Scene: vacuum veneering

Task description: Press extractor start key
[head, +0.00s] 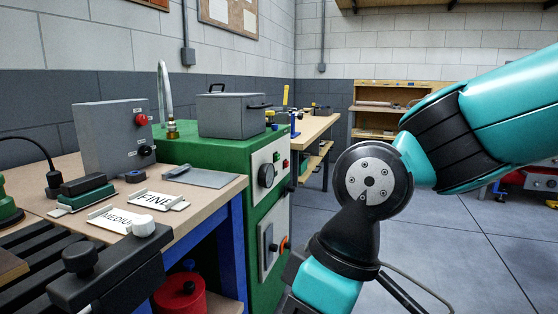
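I cannot tell for sure which control is the extractor start key. A grey control box (100,138) stands on the bench at the left, with a red button (141,119) and a black knob (145,151); its labels are too small to read. A green cabinet (205,153) beside it has a light upper panel with a round gauge (266,175) and small coloured controls (281,162). Its lower panel has an orange-marked switch (285,243). My teal arm reaches in from the right and bends down in front of the cabinet's right side. My gripper is not in view.
A red canister (181,293) stands below. A grey lidded box (234,118) sits on the cabinet. Open floor lies right.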

